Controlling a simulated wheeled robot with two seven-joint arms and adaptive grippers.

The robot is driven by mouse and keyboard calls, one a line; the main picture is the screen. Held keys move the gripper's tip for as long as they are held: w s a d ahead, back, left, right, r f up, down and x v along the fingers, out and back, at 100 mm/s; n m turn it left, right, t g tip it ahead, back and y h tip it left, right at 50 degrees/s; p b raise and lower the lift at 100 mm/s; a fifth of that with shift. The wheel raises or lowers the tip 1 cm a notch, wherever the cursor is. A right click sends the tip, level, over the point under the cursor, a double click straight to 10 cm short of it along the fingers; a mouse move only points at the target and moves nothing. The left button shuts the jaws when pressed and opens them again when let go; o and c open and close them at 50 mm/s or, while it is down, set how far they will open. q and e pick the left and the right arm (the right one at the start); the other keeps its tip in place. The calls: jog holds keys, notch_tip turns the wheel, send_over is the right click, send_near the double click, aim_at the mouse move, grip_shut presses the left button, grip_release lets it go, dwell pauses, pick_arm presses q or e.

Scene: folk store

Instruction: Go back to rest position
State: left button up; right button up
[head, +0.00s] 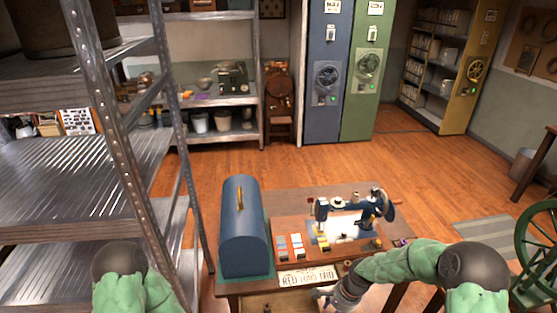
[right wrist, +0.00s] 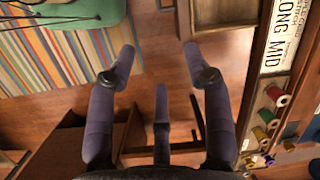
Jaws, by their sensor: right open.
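My right arm comes in from the lower right in the head view. Its gripper (head: 328,297) is at the front edge of the wooden table (head: 335,197), close to the lettered sign. In the right wrist view the fingers of the right gripper (right wrist: 158,60) are spread wide with nothing between them, above the floor. Of my left arm only a green upper part shows at the bottom left of the head view; its gripper is out of the picture.
The table bears a blue domed case (head: 240,228), a sewing machine (head: 372,208) and a lettered sign (head: 308,276). Thread spools (right wrist: 277,97) are close to the right gripper's right side. A metal rack (head: 60,180) stands at left, a green wheel (head: 535,250) at right. Floor behind the table is clear.

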jog(key=s+a+f+n+b, duration=0.3)
jog(key=s+f+n, duration=0.1)
jog(key=s+f, duration=0.5)
jog(key=s+a+f+n+y+b, duration=0.1)
jog(key=s+a+f+n+b, duration=0.2)
jog(key=s+f, duration=0.6)
jog(key=shift+s+a+n, duration=0.6)
jog(key=shift+a+n, duration=0.2)
jog(key=shift+n, duration=0.4)
